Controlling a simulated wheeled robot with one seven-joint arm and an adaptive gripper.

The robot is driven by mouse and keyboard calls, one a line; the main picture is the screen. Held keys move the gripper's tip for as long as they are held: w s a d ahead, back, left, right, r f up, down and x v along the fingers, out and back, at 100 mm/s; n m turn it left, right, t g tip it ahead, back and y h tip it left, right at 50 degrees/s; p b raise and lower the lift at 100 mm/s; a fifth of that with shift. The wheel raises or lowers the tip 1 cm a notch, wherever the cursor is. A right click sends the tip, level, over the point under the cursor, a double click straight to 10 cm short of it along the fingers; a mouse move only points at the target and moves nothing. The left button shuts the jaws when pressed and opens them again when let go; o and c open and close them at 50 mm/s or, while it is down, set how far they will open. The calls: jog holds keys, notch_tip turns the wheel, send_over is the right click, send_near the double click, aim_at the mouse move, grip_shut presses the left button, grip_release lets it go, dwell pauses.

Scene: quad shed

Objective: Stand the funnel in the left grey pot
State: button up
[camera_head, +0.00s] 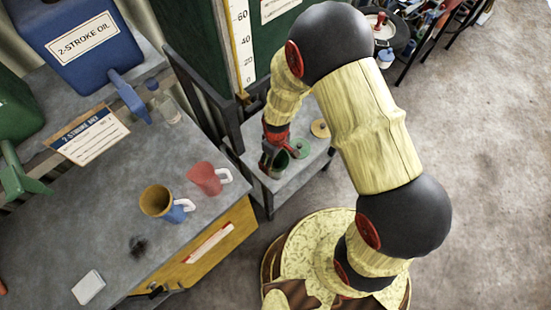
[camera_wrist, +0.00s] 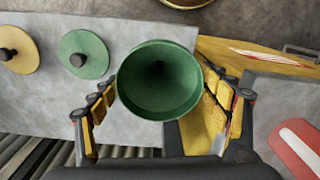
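The green funnel (camera_wrist: 160,82) sits mouth up between the two fingers of my gripper (camera_wrist: 160,90) in the wrist view. Its inside is dark toward the middle, and its spout is hidden. The fingers lie close along both sides of its rim, but I cannot tell whether they press on it. In the head view my gripper (camera_head: 272,155) points down over the small grey side table, with the dark green funnel (camera_head: 281,164) at its fingers. I cannot tell whether the funnel rests on the table. I cannot make out any grey pot.
A green disc (camera_head: 300,147) and a tan disc (camera_head: 320,128), both knobbed, lie on the side table (camera_head: 290,178). The workbench (camera_head: 85,215) holds a red mug (camera_head: 204,179), a yellow-and-blue mug (camera_head: 157,201), a bottle (camera_head: 163,105) and a blue oil can (camera_head: 85,50). Open floor (camera_head: 490,190) lies right.

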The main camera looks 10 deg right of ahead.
jog(key=shift+o, duration=0.9)
jog(key=shift+r+p, duration=0.35)
jog(key=shift+r, duration=0.1)
jog(key=d+r+m+t, duration=0.1)
jog(key=d+r+m, duration=0.15)
jog(key=r, duration=1.25)
jog(key=d+r+m+t, duration=0.1)
jog(key=d+r+t, duration=0.15)
jog(key=r, duration=1.25)
jog(key=s+d+r+m+t, duration=0.2)
jog(key=s+d+r+m, duration=0.3)
jog(key=s+r, duration=0.7)
jog(key=shift+s+d+r, duration=0.3)
jog(key=shift+d+r, duration=0.6)
jog(key=shift+d, duration=0.25)
